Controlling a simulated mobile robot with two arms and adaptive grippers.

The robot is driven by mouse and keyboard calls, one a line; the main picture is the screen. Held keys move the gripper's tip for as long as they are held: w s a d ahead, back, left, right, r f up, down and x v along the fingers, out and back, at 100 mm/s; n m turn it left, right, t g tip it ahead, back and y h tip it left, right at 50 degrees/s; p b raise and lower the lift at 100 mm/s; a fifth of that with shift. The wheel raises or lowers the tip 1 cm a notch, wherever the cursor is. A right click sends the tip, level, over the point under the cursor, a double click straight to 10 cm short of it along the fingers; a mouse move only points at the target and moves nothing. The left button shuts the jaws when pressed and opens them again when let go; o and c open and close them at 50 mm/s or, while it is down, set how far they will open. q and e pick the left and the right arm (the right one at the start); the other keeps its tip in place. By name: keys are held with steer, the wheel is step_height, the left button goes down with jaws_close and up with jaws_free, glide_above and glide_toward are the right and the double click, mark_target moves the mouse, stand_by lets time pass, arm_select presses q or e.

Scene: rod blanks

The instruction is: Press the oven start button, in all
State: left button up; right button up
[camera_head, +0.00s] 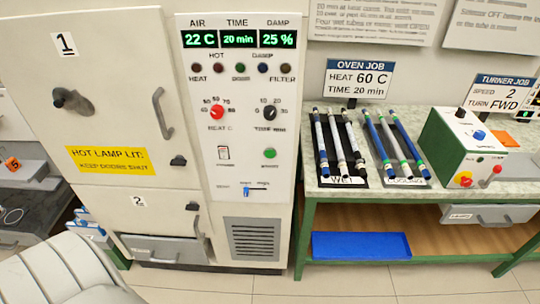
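The tall oven's control panel (242,100) faces me in the head view. A green button (269,153) is at its right, below the black time knob (268,112); its label is too small to read. The red heat knob (217,111) is to the left, above a small switch (223,153). The displays (238,39) read 22 C, 20 min and 25 %. The small lamps (239,68) below them look dark. Oven door 1 (100,110) and door 2 (155,213) look shut. Neither gripper is in view, and nothing covers the panel.
A green-framed bench (440,195) at right bears rods on a WET rack (342,182), rods on a COOLING rack (407,183) and a green-and-white turner box (462,148). A blue tray (361,246) lies on its shelf. The oven job sign (357,79) reads 60 C, 20 min. Floor (340,285) shows in front.

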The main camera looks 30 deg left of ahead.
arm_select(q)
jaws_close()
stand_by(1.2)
